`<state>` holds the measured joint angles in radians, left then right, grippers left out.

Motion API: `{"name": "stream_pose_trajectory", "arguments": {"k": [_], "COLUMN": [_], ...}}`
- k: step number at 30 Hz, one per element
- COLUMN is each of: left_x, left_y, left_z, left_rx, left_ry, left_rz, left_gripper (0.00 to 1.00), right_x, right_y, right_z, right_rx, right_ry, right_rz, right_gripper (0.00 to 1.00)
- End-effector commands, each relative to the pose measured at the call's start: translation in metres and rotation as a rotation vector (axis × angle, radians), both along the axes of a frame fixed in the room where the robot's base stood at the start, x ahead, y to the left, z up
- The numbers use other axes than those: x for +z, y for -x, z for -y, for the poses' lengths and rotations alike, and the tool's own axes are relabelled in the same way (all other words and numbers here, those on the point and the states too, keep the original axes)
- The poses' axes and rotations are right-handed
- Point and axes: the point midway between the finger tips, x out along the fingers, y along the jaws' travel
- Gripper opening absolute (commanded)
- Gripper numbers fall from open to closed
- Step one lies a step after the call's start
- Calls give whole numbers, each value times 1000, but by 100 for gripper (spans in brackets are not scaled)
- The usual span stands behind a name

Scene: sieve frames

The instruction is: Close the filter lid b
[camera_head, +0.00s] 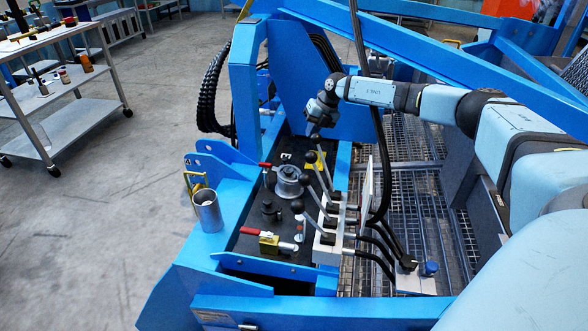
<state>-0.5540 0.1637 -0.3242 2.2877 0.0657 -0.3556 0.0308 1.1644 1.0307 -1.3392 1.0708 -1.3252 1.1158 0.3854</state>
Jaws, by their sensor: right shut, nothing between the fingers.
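My right arm comes in from the right, and its gripper (314,134) points down above the black panel of the blue machine. The gripper is shut and empty, close to the tops of the lever handles; I cannot tell whether it touches one. A round grey metal cap (289,182) sits on the black panel, below and left of the gripper. An open-topped silver cylinder (208,212) stands at the machine's left edge. No label shows which part is filter lid b, and I cannot tell its state. My left gripper is out of view.
Several black-knobbed levers (328,215) rise from a white valve block beside the panel. A red-handled yellow valve (268,240) lies at the front. Black hoses (378,245) and blue beams (400,45) crowd the right. A metal cart (75,125) stands at left on open floor.

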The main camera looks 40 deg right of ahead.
Motion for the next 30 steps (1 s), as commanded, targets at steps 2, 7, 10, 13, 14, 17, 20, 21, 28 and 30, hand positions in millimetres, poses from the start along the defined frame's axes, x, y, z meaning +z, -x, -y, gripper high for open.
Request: {"name": "stream_pose_trajectory", "arguments": {"k": [2, 7, 10, 13, 14, 17, 20, 21, 28, 30], "left_x": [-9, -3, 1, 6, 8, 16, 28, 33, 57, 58], "left_y": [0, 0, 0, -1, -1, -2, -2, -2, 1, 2], "left_z": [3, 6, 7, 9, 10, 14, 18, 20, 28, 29], "left_rx": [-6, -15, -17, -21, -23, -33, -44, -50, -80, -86], "left_ry": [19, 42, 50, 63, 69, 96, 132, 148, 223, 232], "left_rz": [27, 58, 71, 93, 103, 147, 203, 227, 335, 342], "left_gripper": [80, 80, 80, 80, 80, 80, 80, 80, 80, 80], "right_x": [-8, -2, -3, -12, -16, -35, -57, -66, -101, -103], "right_y": [-4, -5, -5, -6, -7, -10, -14, -15, -29, -36], "right_z": [5, 14, 15, 13, 13, 8, 3, 1, -14, -21], "right_rx": [-105, -265, -295, -299, -299, -297, -298, -297, -294, -294], "right_ry": [21, 55, 63, 63, 63, 62, 62, 61, 60, 60], "right_rz": [-66, -151, -167, -169, -169, -170, -171, -171, -164, -165], "right_gripper": [0, 0, 0, 0, 0, 0, 0, 0, 0, 0]}}
